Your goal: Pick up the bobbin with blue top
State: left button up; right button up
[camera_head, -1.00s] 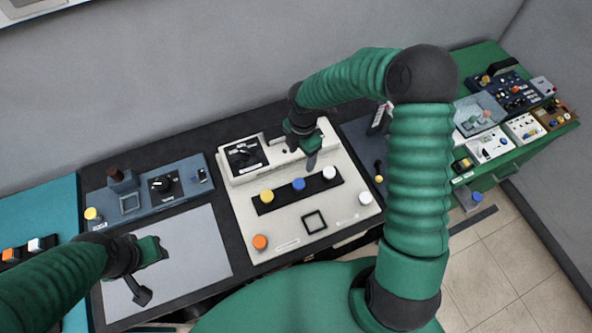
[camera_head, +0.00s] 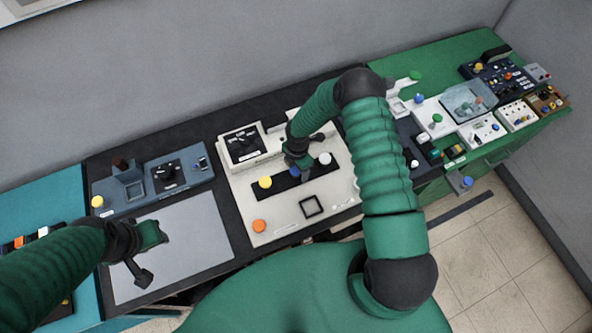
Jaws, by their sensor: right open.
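The bobbin with the blue top (camera_head: 294,172) stands in a black strip (camera_head: 281,186) on the white panel, between a yellow-topped bobbin (camera_head: 265,182) and a white-topped one (camera_head: 325,158). My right gripper (camera_head: 299,161) is open and low at the blue-topped bobbin, partly covering it. I cannot tell whether its fingers touch the bobbin. My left gripper (camera_head: 148,256) is open and empty above the grey plate at the left, away from the bobbins.
An orange top (camera_head: 259,226) and a black square frame (camera_head: 311,206) are on the front of the white panel. A black dial (camera_head: 242,143) is at its back left. The grey plate (camera_head: 190,240) is clear. Several devices crowd the green table at right.

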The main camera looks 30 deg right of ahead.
jog(key=shift+w, duration=0.1)
grip_shut()
dwell(0.4)
